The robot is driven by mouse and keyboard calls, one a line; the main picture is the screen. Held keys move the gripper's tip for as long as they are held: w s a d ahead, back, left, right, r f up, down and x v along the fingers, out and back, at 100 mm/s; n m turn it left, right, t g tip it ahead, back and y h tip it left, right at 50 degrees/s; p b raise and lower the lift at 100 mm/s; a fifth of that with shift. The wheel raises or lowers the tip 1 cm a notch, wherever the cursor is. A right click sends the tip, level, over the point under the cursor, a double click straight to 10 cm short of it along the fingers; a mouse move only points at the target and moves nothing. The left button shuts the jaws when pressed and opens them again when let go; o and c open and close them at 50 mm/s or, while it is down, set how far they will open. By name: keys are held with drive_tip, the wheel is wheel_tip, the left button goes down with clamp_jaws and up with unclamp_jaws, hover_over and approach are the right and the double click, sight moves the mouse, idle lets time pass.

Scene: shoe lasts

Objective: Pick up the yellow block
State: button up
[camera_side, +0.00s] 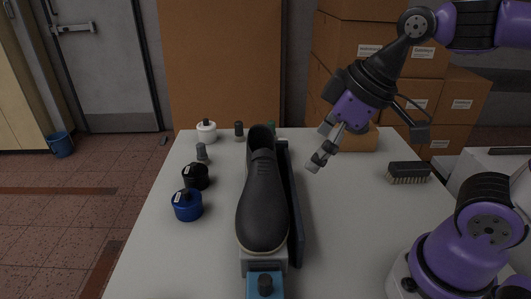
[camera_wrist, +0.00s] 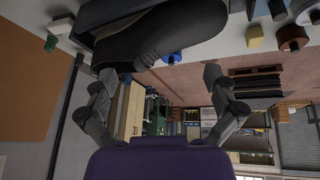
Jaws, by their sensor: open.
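My gripper hangs above the table, right of the black shoe (camera_side: 263,200), tilted down to the left. Its fingers are apart with nothing between them. In the upside-down wrist view my gripper (camera_wrist: 160,77) is spread wide, with the dark shoe (camera_wrist: 160,35) beyond it. A small pale yellowish piece (camera_wrist: 255,37) shows there at upper right; I cannot tell whether it is the same block.
The shoe sits on a stand mid-table, beside a dark upright panel (camera_side: 293,205). Blue (camera_side: 187,206), black (camera_side: 195,177) and white (camera_side: 206,133) jars stand to its left. A brush (camera_side: 408,172) lies at right. The table between shoe and brush is mostly clear.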

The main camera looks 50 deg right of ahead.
drive_tip(key=d+m, duration=0.1)
drive_tip(key=s+d+f+m+h, duration=0.1)
drive_tip(key=m, duration=0.1)
drive_tip(key=s+d+f+m, duration=0.1)
drive_tip(key=d+m, duration=0.1)
drive_tip(key=shift+s+f, duration=0.1)
drive_tip(key=shift+s, duration=0.1)
drive_tip(key=c, duration=0.4)
drive_tip(key=shift+w+a, duration=0.1)
